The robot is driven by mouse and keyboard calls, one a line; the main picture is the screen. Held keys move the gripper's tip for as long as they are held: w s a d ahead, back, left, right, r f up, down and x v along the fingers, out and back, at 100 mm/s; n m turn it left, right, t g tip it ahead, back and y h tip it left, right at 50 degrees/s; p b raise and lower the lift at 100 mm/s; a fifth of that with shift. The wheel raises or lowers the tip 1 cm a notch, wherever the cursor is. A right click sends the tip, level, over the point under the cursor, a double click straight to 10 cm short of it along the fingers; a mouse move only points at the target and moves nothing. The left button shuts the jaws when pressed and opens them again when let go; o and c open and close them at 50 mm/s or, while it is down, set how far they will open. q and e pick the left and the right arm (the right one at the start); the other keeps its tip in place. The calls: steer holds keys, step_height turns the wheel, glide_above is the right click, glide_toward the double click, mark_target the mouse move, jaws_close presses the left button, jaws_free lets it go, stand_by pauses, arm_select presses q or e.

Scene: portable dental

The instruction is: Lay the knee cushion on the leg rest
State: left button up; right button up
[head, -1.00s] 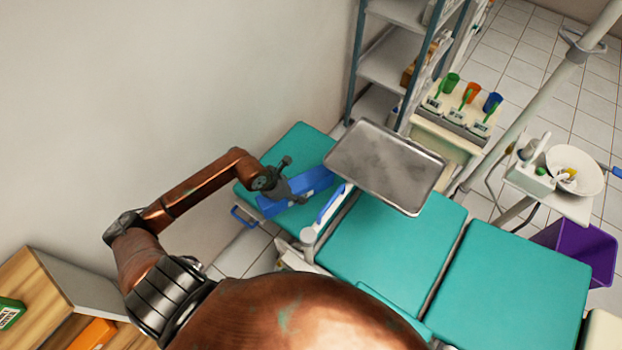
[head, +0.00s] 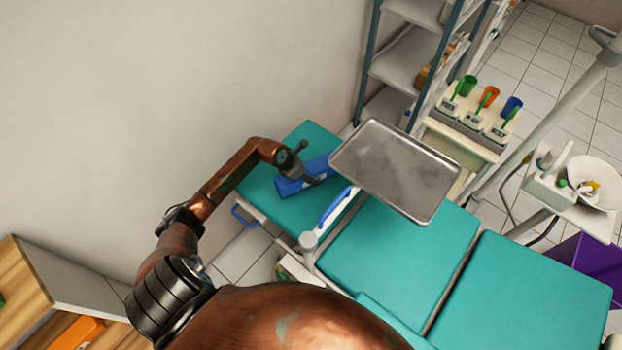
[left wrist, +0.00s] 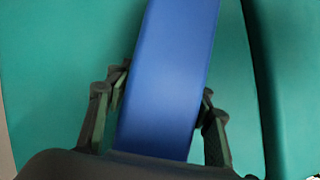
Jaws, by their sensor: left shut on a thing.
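The knee cushion (head: 293,186) is a long blue block at the far left end of the teal dental chair. My left gripper (head: 312,174) is shut on it from above. In the left wrist view the fingers (left wrist: 158,118) flank the cushion (left wrist: 168,75) on both sides. The cushion is over the teal leg rest (head: 312,143) and looks level with it; I cannot tell whether it touches the pad. Part of the cushion is hidden by the gripper and the tray. My right gripper is not in view.
A metal tray (head: 395,168) on an arm hangs over the chair, close to the right of my left gripper. A blue-handled armrest (head: 335,207) stands beside it. A wall (head: 180,80) is behind. A shelf (head: 405,68) and a cart with cups (head: 468,125) stand beyond.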

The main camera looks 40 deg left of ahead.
arm_select(q)
steer(key=shift+f, duration=1.3)
steer(key=shift+f+b, duration=0.15)
steer(key=shift+b, duration=0.2)
steer(key=o, duration=1.3)
steer(key=shift+s, duration=0.1)
steer(key=shift+r, duration=0.4)
steer(key=p+v, duration=0.3)
steer(key=v, duration=0.7)
steer(key=shift+s+a+r, duration=0.1)
steer(key=shift+s+r, duration=0.1)
steer(key=shift+r, duration=0.1)
steer(key=shift+s+r, duration=0.2)
steer(key=shift+r, duration=0.15)
steer(key=shift+a, duration=0.1)
